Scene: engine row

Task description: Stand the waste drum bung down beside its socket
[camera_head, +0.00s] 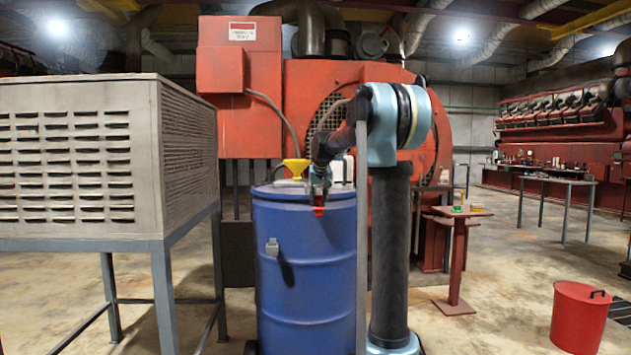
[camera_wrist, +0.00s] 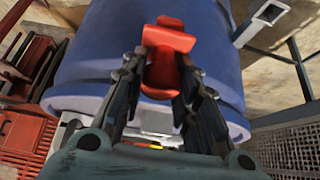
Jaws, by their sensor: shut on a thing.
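The waste drum (camera_head: 305,265) is a tall blue drum standing in front of me, left of my arm column. The bung (camera_head: 318,211) is a small red piece held by my gripper (camera_head: 318,194), in front of the drum's upper side. In the wrist view, the red bung (camera_wrist: 166,68) sits between the two dark fingers of my gripper (camera_wrist: 160,80), which is shut on it. The blue drum (camera_wrist: 95,55) fills the wrist view behind it. I cannot make out the socket in either view.
A yellow funnel (camera_head: 296,168) and pale items stand on the drum top. A grey louvred cabinet on legs (camera_head: 75,160) is close at the left. A red pedestal (camera_head: 457,255) and red bucket (camera_head: 578,315) stand at the right, with open floor between.

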